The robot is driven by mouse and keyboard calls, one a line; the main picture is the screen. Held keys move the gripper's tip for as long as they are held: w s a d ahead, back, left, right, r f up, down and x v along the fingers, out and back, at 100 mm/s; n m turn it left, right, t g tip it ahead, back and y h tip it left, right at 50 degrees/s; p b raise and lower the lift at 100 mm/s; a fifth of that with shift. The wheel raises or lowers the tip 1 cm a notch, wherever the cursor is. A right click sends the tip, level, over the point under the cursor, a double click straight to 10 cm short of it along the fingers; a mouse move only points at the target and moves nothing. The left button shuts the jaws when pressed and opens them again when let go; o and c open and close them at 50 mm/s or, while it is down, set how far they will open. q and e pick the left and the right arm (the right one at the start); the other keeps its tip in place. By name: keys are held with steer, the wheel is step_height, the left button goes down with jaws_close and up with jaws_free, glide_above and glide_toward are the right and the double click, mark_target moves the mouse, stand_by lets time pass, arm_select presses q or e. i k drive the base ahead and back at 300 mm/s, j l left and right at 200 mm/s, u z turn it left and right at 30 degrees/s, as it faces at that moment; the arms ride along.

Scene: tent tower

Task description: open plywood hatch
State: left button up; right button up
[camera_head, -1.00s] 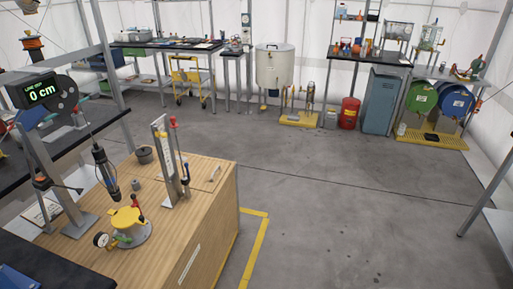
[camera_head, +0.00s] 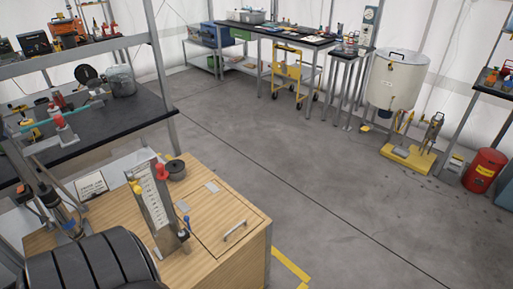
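The plywood hatch (camera_head: 213,220) is a panel set in the top of a wooden box (camera_head: 200,263) at lower left. It lies shut and flush with the top. A metal bar handle (camera_head: 234,231) stands near its right edge. Neither of my grippers shows. A large dark ribbed form at the bottom left, which looks like part of my own arm, hides that corner of the box.
An upright gauge plate (camera_head: 153,207) with red and yellow knobs stands left of the hatch. A dark pot (camera_head: 176,169) sits behind it. A black-topped bench (camera_head: 110,130) lies beyond on the left.

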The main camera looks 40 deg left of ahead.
mark_target(219, 220)
steer(key=i+u, duration=0.35)
steer(key=i, duration=0.15)
steer(key=i+l+u, duration=0.35)
steer(key=i+j, duration=0.1)
steer(key=i, duration=0.05)
